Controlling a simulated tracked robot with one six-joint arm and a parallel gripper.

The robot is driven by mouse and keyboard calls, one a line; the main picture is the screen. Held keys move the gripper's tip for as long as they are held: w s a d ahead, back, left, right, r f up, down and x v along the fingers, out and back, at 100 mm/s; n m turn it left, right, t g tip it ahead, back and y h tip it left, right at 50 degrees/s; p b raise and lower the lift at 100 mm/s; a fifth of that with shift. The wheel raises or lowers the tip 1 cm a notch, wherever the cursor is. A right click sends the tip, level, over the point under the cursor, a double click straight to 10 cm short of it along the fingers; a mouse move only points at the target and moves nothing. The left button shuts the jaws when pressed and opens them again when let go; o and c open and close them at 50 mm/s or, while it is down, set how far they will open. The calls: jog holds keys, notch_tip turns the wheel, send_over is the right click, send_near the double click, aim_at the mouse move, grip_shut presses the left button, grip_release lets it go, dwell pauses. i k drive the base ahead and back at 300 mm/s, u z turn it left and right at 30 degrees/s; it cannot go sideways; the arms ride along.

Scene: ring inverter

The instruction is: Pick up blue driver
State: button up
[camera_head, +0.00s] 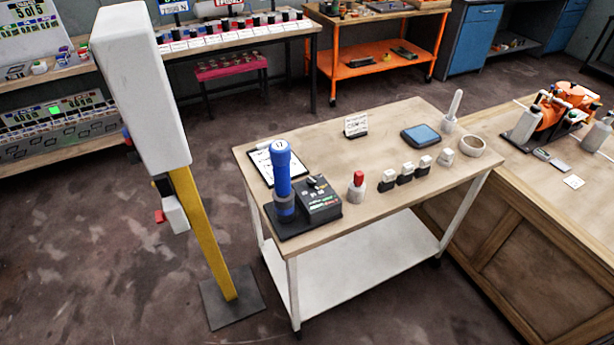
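The blue driver (282,170) stands upright at the left front corner of the wood-topped cart (330,137). It is a tall blue cylinder with a rounded top and a dark band low down. Its foot is on a dark base plate (296,231), close beside a black control box (318,199) with a knob. The lower part of the driver shows, but I cannot tell how it sits in the base. My gripper is not in view.
A clipboard (262,163) lies just behind the driver. A red-topped bottle (357,187) and several small black-and-white blocks stand to its right. A yellow post (205,235) with a white head rises from the floor left of the cart. A wooden bench adjoins at right.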

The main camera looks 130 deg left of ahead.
aim_at(280, 150)
jog(key=u, duration=3.9)
